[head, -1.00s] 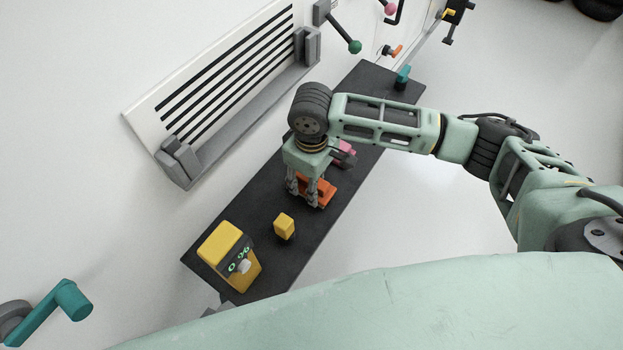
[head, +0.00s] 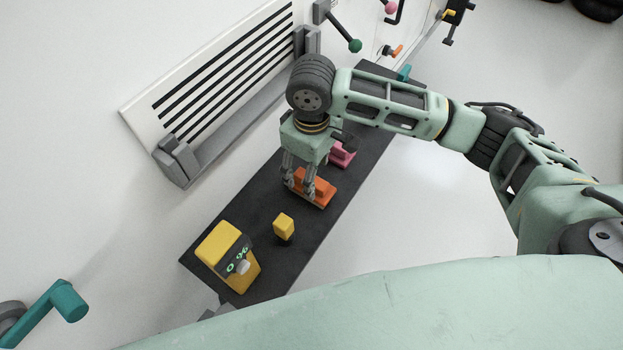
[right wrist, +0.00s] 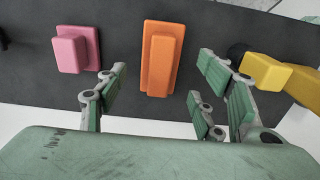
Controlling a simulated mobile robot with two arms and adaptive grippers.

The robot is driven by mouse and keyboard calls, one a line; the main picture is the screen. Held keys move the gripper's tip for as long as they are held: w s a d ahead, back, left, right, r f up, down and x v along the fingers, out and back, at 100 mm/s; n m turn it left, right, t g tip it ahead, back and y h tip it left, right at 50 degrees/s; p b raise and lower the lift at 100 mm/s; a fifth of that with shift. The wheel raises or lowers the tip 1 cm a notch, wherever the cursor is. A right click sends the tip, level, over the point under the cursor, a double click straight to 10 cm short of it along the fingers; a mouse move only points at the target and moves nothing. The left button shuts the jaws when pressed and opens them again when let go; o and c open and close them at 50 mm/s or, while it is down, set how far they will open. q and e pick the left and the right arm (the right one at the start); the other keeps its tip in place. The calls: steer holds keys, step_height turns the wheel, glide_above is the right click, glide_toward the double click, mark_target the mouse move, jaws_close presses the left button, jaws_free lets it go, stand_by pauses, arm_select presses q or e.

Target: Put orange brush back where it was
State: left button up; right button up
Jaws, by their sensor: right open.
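The orange brush (head: 318,187) lies on the dark shelf, between a pink block-like item and a small yellow item. In the right wrist view the orange brush (right wrist: 160,58) lies flat with its raised grip up, lined up between my fingers. My right gripper (head: 299,189) points down at the brush, its fingers overlapping the brush's left part in the head view. In the right wrist view my right gripper (right wrist: 163,78) is open, with clear gaps between its fingers and the brush. My left gripper is not in view.
The dark shelf (head: 207,252) runs along the white wall. On it are a pink item (head: 343,157), a small yellow item (head: 284,224), a larger yellow device (head: 228,252) and a teal item (head: 404,72). A slatted grille panel (head: 215,85) stands behind the shelf.

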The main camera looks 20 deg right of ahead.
step_height(320, 180, up, 7)
steer(key=shift+b, duration=0.35)
steer(key=shift+f, duration=0.1)
stand_by(0.3)
